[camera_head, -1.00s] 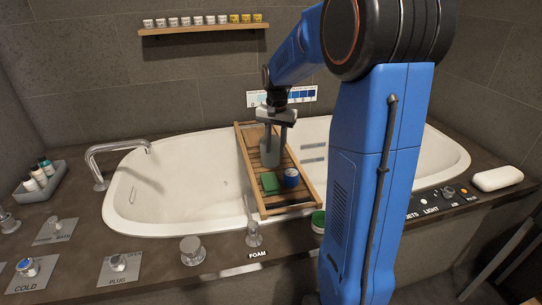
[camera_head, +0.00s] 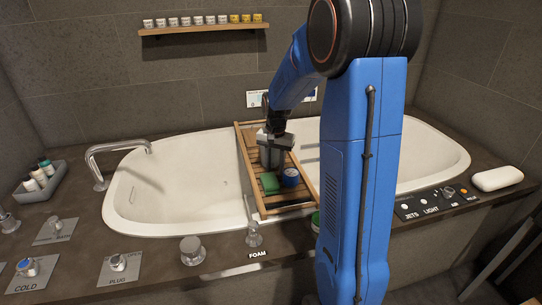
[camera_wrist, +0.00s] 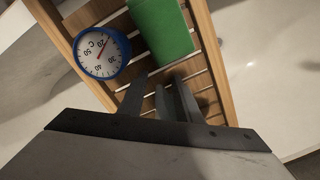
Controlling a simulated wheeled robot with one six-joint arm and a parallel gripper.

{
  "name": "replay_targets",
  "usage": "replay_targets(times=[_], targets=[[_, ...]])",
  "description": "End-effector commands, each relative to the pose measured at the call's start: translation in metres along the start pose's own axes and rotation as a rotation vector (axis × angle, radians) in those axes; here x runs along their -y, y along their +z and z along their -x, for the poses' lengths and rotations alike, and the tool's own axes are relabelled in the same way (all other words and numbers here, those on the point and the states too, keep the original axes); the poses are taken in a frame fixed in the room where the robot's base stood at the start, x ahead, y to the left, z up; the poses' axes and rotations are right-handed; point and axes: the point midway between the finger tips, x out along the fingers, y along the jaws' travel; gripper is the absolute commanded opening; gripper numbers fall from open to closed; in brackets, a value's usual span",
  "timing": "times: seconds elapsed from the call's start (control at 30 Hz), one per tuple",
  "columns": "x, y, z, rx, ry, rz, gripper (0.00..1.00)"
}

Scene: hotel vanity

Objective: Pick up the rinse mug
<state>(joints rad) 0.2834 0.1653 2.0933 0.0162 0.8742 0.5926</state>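The rinse mug (camera_head: 270,157) looks like a grey-green cylinder standing upright on the wooden bath tray (camera_head: 246,146). My gripper (camera_head: 273,152) points down over it, with its fingers at the mug's level; they hide much of it. In the wrist view my gripper's dark fingers (camera_wrist: 158,100) stand apart, with tray slats showing between them. I cannot clearly make out the mug in the wrist view, nor whether a finger touches it.
A green block (camera_head: 269,183) and a round blue thermometer (camera_head: 290,177) lie on the tray in front of the mug; both show in the wrist view. The tray spans the white bathtub (camera_head: 185,190). A tap (camera_head: 112,148) stands left.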

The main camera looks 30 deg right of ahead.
Motion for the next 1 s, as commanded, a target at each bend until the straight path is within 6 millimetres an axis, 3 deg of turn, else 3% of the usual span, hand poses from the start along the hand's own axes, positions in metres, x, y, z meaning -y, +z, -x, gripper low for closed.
replay_targets(times=[0.1,0.23,0.27,0.73,1.0], targets=[[0.0,0.0,0.0,0.0,0.0,0.0,0.31],[0.0,0.0,0.0,0.0,0.0,0.0,0.02],[0.0,0.0,0.0,0.0,0.0,0.0,0.0],[0.0,0.0,0.003,-0.001,0.0,0.0,0.0],[0.001,-0.001,0.04,-0.003,-0.002,0.0,0.0]])
